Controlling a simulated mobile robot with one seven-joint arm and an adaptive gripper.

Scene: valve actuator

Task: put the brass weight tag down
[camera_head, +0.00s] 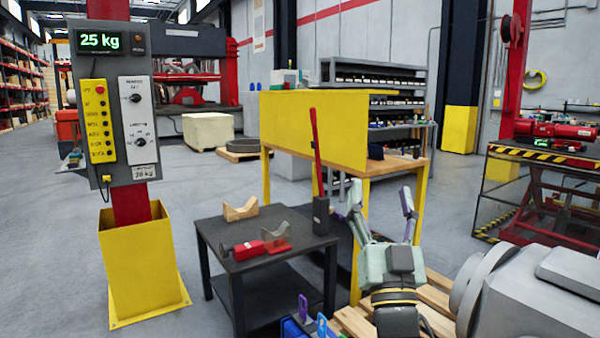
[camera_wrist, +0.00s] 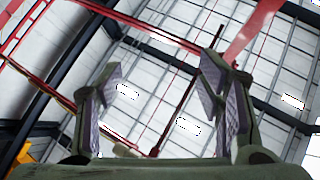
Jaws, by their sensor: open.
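My gripper (camera_head: 382,203) is open, with its two fingers apart and pointing up, right of the small dark table. Nothing is held between the fingers in the wrist view (camera_wrist: 162,92), which looks up at the roof. I cannot make out a brass weight tag in either view. The dark table (camera_head: 240,264) carries a wooden cradle (camera_head: 240,210), a grey cradle on a red base (camera_head: 277,238) and a red tool (camera_head: 246,250). A dark block with a long red handle (camera_head: 316,160) stands at its right edge.
A control box (camera_head: 115,100) reading 25 kg stands on a yellow-footed post at left. A yellow-backed workbench (camera_head: 315,128) is behind the table. A large grey machine (camera_head: 530,295) and wooden pallet (camera_head: 354,325) lie close right. Floor between post and table is clear.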

